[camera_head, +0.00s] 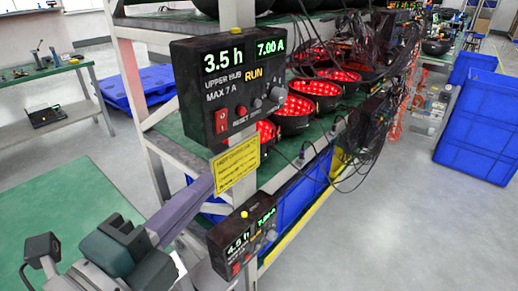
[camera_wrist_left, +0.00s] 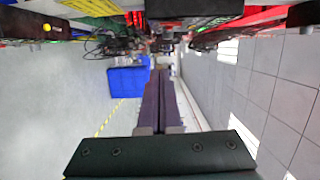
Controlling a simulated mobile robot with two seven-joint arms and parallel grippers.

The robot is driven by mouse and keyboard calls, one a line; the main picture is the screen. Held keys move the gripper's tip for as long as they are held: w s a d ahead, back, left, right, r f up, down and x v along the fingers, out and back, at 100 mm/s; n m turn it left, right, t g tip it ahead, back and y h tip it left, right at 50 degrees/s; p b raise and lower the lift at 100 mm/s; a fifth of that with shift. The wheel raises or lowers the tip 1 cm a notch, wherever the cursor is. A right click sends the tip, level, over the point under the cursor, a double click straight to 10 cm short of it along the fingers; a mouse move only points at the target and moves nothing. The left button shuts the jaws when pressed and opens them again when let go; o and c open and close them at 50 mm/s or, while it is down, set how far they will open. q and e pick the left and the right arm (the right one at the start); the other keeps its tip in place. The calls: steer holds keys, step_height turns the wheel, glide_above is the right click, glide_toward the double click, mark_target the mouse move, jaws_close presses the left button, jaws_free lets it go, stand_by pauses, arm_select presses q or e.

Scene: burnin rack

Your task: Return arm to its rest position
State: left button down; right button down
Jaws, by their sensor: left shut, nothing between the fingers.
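My left gripper (camera_head: 207,189) reaches in from the lower left of the head view, its long purple-grey fingers pointing at the rack post beside the yellow warning label (camera_head: 237,167). In the left wrist view the two fingers (camera_wrist_left: 159,76) lie together with nothing between them. The tips look close to the post; whether they touch it I cannot tell. The upper control box (camera_head: 228,85) reads 3.5 h, 7.00 A and RUN. My right gripper is not in view.
The rack shelf carries several round red-lit units (camera_head: 315,93) with hanging black cables (camera_head: 370,130). Blue bins (camera_head: 480,125) stand on the right. A green-topped table (camera_head: 70,225) is at the lower left and a workbench (camera_head: 40,72) behind it. The floor at right is open.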

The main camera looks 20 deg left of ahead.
arm_select(q)
steer(key=shift+s, duration=0.4)
steer(key=s+a+f+n+g+y, duration=0.1)
steer(key=s+f+n+g, duration=0.2)
steer(key=s+n+g, duration=0.45)
steer(key=s+f+n+g+y, duration=0.1)
steer(key=s+f+n+g, duration=0.1)
steer(key=s+n+g, duration=0.6)
step_height(320, 180, up, 37)
steer(key=n+t+p, duration=0.1)
steer(key=p, duration=3.6)
steer(key=shift+w+a, duration=0.2)
steer(key=shift+a, duration=0.05)
steer(key=shift+n, duration=0.25)
